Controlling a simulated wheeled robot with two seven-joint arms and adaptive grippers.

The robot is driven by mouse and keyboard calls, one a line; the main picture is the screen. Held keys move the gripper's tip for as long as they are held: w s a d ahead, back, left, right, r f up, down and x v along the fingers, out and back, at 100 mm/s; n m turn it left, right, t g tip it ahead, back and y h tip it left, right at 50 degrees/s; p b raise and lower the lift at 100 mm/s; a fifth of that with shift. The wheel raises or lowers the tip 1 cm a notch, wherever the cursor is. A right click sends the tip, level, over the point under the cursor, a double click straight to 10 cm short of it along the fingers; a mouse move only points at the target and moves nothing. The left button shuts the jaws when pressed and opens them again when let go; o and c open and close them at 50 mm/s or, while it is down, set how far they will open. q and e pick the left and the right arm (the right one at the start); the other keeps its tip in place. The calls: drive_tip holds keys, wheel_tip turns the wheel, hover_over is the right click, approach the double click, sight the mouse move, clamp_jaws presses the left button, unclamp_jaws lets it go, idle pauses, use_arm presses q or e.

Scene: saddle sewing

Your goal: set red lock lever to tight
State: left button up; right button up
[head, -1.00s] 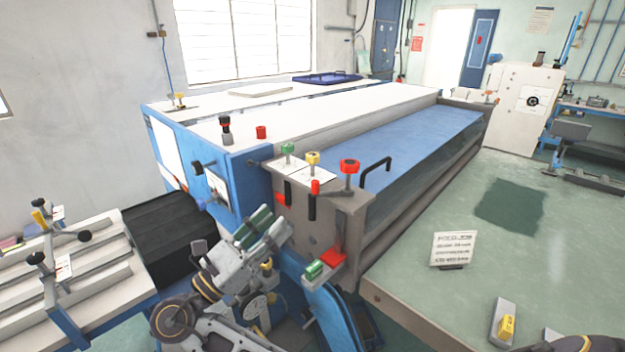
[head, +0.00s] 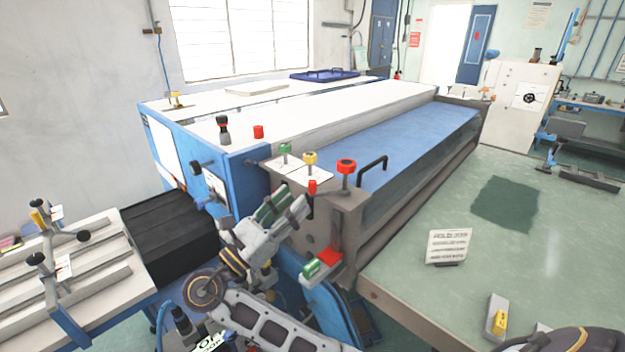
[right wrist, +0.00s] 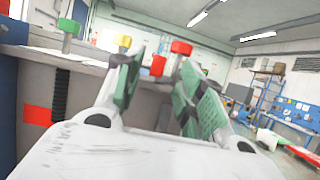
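The red lock lever, a small red-topped handle (head: 312,187), stands at the near end of the blue-topped machine, below the yellow and red knobs. In the right wrist view its red top (right wrist: 158,65) shows between the fingers, beyond them. My right gripper (head: 282,208) is open, with green pads, just left of and slightly below the lever in the head view; it also shows in the right wrist view (right wrist: 160,90). I see no contact with the lever. The lever's lower part is hidden behind the gripper. My left gripper is not in view.
Close by stand a green knob (head: 285,149), a yellow knob (head: 309,159) and a large red knob (head: 346,167). A black bar handle (head: 373,168) is to the right.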

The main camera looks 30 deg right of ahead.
sight(312, 181)
drive_tip(key=shift+p+x, duration=0.7)
drive_tip(key=shift+x, duration=3.05)
drive_tip(key=shift+c, duration=0.5)
clamp_jaws()
